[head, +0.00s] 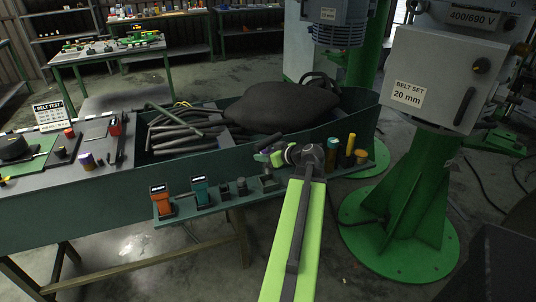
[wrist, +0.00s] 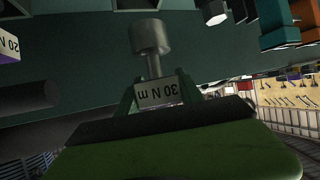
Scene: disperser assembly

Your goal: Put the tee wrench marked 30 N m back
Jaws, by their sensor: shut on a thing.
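The tee wrench marked 30 N m (wrist: 158,93) is in my gripper (wrist: 157,88). Its label reads upside down in the wrist view, and a grey metal cylinder on a thin shaft (wrist: 150,38) stands out beyond it. The wide green and dark body below hides the rest of the wrench. In the head view my gripper (head: 272,156) is at the end of my green arm, over the tool rail (head: 236,196) on the bench front. The wrench's details cannot be made out there. A purple-sided block marked 20 N (wrist: 8,44) shows at the wrist view's left edge.
The rail holds an orange device (head: 160,201), a teal device (head: 201,192) and dark fittings left of my arm, and coloured-topped tools (head: 350,146) right of it. Behind lies a bin with a large dark sack (head: 275,105). A green machine pedestal (head: 410,205) stands close at right.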

